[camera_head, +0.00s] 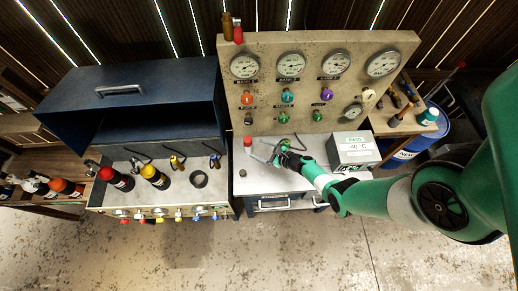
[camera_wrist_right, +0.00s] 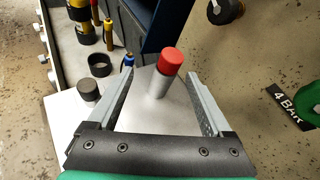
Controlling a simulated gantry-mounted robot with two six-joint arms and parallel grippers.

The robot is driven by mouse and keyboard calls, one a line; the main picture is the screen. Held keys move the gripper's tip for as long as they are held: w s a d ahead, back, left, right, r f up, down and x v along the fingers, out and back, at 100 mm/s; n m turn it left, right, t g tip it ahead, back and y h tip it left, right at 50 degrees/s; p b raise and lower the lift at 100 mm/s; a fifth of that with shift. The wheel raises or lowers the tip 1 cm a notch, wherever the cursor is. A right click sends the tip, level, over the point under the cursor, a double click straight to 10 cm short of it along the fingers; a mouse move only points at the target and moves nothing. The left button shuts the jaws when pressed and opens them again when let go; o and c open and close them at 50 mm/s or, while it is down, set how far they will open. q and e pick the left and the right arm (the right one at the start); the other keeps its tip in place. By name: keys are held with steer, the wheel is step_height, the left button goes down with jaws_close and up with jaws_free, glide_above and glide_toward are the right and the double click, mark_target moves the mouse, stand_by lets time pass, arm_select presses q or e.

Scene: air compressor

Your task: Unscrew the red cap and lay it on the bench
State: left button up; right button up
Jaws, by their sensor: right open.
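The red cap (camera_head: 247,141) sits on top of a short grey post at the left back of the light grey bench (camera_head: 262,184). In the right wrist view the cap (camera_wrist_right: 172,60) is on the upright grey post (camera_wrist_right: 160,82), just beyond and between my fingers. My right gripper (camera_head: 259,152) is open and empty, reaching in from the right, with its fingers (camera_wrist_right: 160,76) spread on either side of the post. I cannot tell whether either finger touches it. My left gripper is not in view.
A small dark round knob (camera_wrist_right: 88,89) stands on the bench left of the fingers. A gauge panel (camera_head: 320,70) rises behind. A grey box (camera_head: 354,149) stands on the right. Bottles (camera_head: 116,178) stand on the left bench. Bare bench lies in front of the post.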

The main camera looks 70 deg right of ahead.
mark_target(250, 144)
steer(key=w+d+f+n+g+h+b, duration=0.1)
steer(key=w+n+h+b, duration=0.1)
steer(key=n+b, duration=0.5)
steer(key=w+d+f+n+g+h+b, duration=0.1)
steer(key=w+n+b, duration=0.2)
steer(key=n+b, duration=0.4)
steer(key=w+d+f+n+h+b, duration=0.2)
steer(key=n+b, duration=0.5)
steer(key=n, duration=0.7)
steer(key=shift+w+d+g+h, duration=0.1)
steer(key=shift+w+g+h, duration=0.2)
steer(key=shift+g, duration=0.1)
steer(key=shift+n, duration=0.3)
